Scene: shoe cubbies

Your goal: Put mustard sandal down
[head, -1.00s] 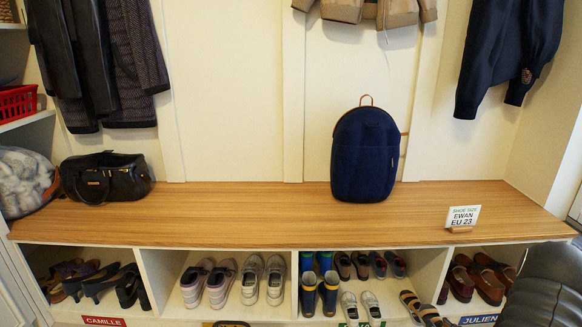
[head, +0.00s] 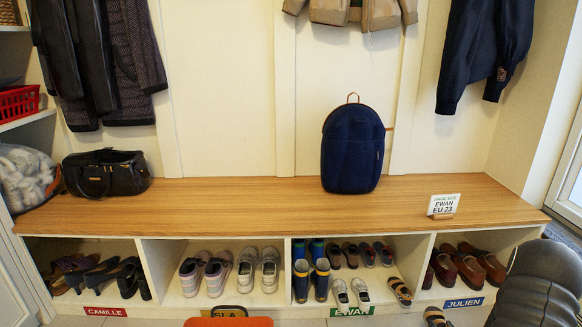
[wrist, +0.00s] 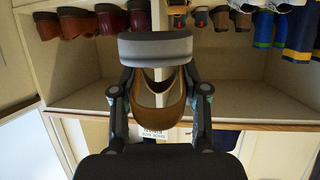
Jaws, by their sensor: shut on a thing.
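The mustard sandal (wrist: 160,100) is between the two fingers of my gripper (wrist: 158,85) in the wrist view, and the gripper is shut on it. A grey band crosses above it there. The held sandal seems to show cropped at the bottom edge of the head view (head: 436,317), in front of the divider. A similar striped sandal (head: 400,291) lies at the front right of the EWAN cubby (head: 352,311). My fingers are hidden in the head view.
Blue boots (head: 320,279) and several small shoes fill the EWAN cubby's left and back. JULIEN's cubby at right holds brown shoes (head: 470,268). The wooden bench top (head: 250,197) bears a navy backpack (head: 352,150), a black handbag (head: 106,173) and a size card (head: 444,205).

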